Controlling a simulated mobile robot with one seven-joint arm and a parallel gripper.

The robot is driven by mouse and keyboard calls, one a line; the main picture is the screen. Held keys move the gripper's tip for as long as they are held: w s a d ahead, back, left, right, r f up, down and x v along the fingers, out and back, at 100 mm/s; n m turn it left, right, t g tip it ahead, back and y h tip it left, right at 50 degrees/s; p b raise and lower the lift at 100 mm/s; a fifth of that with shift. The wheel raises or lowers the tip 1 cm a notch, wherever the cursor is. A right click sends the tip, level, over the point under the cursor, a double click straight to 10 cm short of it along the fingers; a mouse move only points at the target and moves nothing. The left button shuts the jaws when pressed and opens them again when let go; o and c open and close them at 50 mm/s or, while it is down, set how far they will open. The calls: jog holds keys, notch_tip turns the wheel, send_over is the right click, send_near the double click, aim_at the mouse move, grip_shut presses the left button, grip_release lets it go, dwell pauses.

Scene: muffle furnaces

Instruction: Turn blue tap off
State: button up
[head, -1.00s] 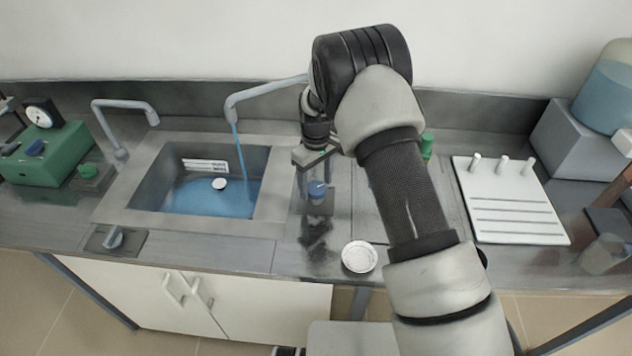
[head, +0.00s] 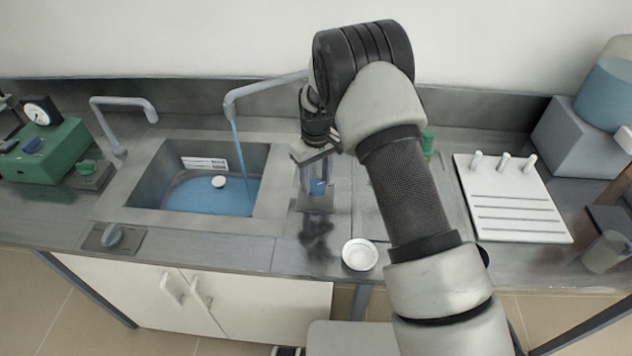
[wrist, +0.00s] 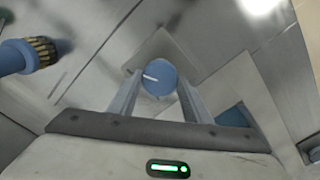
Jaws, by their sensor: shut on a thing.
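The blue tap (head: 318,187) is a small round blue knob on a square plate, on the counter right of the sink. In the wrist view the knob (wrist: 162,77) shows a white mark on its top pointing left. My gripper (head: 316,181) points down over it, and in the wrist view its two fingers stand on either side of the knob, shut on it. A blue stream (head: 237,150) runs from the right-hand grey spout (head: 262,90) into the sink (head: 273,195), where blue water (head: 212,200) lies.
A round white dish (head: 360,255) lies near the counter's front edge. A white pegged board (head: 515,205) lies to the right. A green device (head: 45,150) stands at far left.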

aim_at(316, 184)
jog(key=m+b, duration=0.2)
jog(key=m, duration=0.3)
jog(key=shift+m, duration=0.4)
dwell(0.3)
jog(key=o, duration=1.1)
jog(key=shift+c, duration=0.2)
jog(key=shift+r, duration=0.1)
notch_tip(316, 184, up, 17)
jog(key=shift+b, duration=0.35)
jog(key=shift+r, duration=0.15)
